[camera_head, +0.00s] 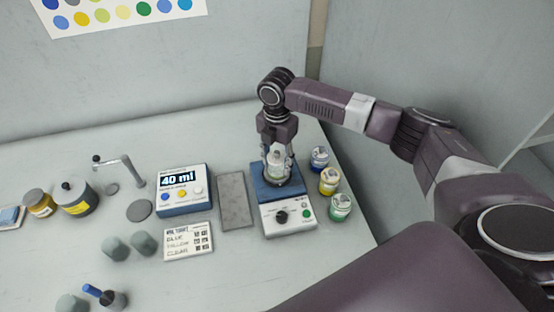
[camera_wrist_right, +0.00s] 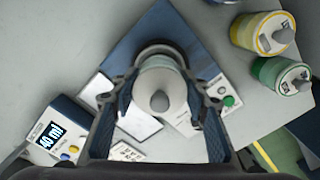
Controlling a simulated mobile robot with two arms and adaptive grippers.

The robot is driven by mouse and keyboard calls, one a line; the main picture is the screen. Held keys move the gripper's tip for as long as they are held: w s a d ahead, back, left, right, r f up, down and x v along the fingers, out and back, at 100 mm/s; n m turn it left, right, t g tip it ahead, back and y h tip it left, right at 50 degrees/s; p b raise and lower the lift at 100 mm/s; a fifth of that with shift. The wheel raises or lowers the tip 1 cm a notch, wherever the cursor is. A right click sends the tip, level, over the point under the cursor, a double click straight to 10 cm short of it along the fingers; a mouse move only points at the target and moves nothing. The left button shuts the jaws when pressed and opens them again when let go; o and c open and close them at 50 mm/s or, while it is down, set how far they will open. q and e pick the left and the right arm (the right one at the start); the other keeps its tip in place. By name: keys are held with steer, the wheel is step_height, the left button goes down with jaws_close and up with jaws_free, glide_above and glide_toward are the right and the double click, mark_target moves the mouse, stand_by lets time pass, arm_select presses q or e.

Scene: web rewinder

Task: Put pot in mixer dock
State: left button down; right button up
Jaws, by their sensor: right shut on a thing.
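The pot (camera_head: 277,157) is a small pale jar with a grey knob on its lid. My right gripper (camera_head: 277,170) is shut on it from above, one finger on each side. The mixer (camera_head: 286,216) has a blue plate and a white front panel with a black knob and a green button. The pot is upright over the blue plate. In the right wrist view the pot (camera_wrist_right: 160,84) lies between the fingers, over a dark ring on the blue plate (camera_wrist_right: 157,27). I cannot tell whether its base is fully seated. My left gripper is out of view.
Blue, yellow and green-labelled jars (camera_head: 329,182) stand close to the mixer's right. A grey flat pad (camera_head: 233,201) and a blue dispenser reading 40 ml (camera_head: 183,190) are at its left. A label card (camera_head: 189,242) lies in front. The table's right edge is near.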

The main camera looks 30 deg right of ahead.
steer(key=shift+f, duration=0.15)
steer(key=o, duration=1.9)
step_height(320, 180, up, 11)
steer(key=p, duration=1.1)
